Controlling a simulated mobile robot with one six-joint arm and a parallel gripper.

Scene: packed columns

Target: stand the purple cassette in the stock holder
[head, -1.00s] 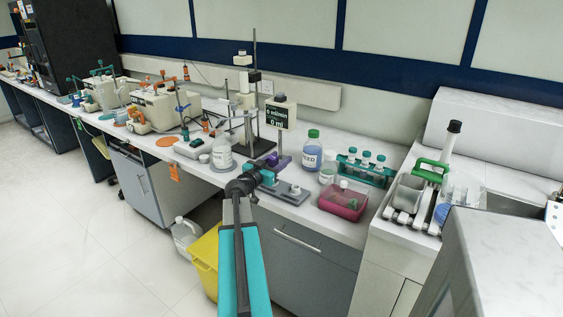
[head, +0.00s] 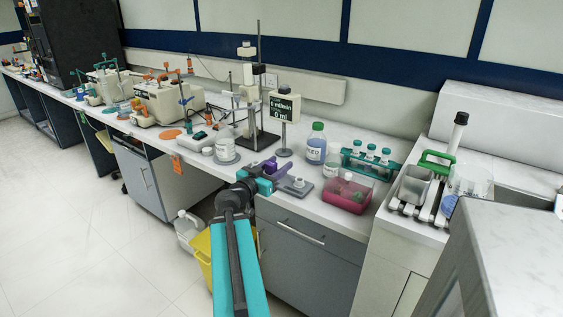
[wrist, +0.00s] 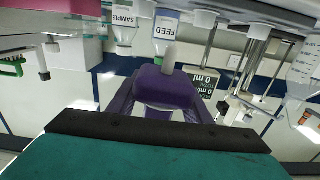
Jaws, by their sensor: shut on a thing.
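The purple cassette (wrist: 166,86) is between the two dark fingers of my gripper (wrist: 163,98) in the wrist view, which looks upside down. A pale part shows at its near side. In the head view my gripper (head: 275,170) is shut on the purple cassette (head: 269,166) above the bench's front edge, left of a low grey plate with a pale knob (head: 297,184). Arm and fingers partly hide the cassette there. I cannot tell for sure which thing is the stock holder; the grey plate may be it.
A pink tub (head: 347,194), a FEED bottle (head: 316,145) and a teal tube rack (head: 371,162) stand to the right. A display post (head: 284,118) and a clamp stand (head: 258,80) rise behind. Bare bench around the plate is narrow.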

